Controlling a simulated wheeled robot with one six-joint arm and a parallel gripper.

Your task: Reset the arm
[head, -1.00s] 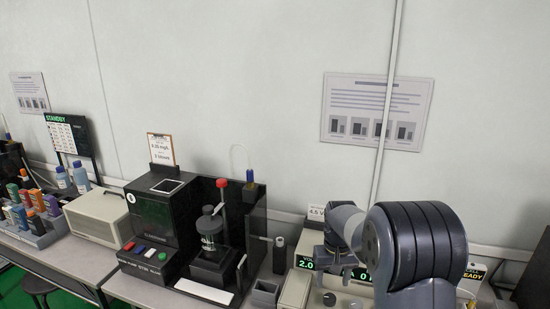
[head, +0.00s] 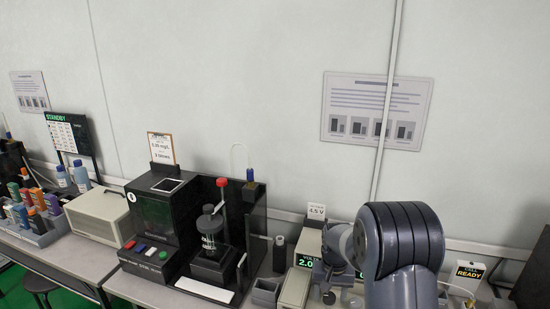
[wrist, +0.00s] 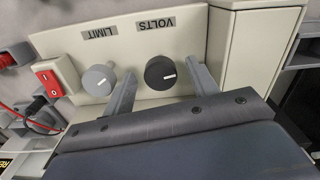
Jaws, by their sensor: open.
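My gripper (wrist: 165,72) is open in the wrist view. Its two grey fingers stand on either side of the dark VOLTS knob (wrist: 160,72), with a gap to the knob on each side. I cannot tell how far the fingertips are from the panel. The grey LIMIT knob (wrist: 98,79) lies left of the left finger. In the head view my arm rises at the lower right, over the power supply (head: 309,240), and its wrist hides much of the front. The gripper's fingers are hard to make out there.
A red rocker switch (wrist: 55,78) and a red lead are left of the knobs. In the head view a black tester (head: 155,220) with a red-topped lever stands left of the supply. A small grey bin (head: 266,291) sits between them.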

